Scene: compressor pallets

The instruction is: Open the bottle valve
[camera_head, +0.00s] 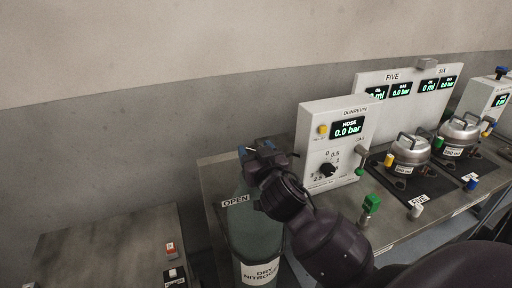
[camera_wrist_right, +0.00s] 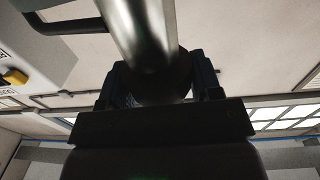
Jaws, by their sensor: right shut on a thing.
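The gas bottle (camera_head: 256,232) stands upright, green, labelled DRY NITROGEN, with an OPEN sign (camera_head: 236,201) by its upper part. My right gripper (camera_head: 257,150) is over the top of the bottle and hides the valve in the head view. In the right wrist view, the fingers of my right gripper (camera_wrist_right: 162,82) are on both sides of a dark round part at the end of a shiny metal cylinder (camera_wrist_right: 145,30). This appears to be the bottle valve; its turn position cannot be told. My left gripper is not in view.
The white DUNREVIN panel (camera_head: 313,143) reads HOSE 0.0 bar and stands close right of the gripper. Silver compressors (camera_head: 410,150) and small coloured fittings stand on the bench farther right. A low grey table (camera_head: 110,245) is at the left.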

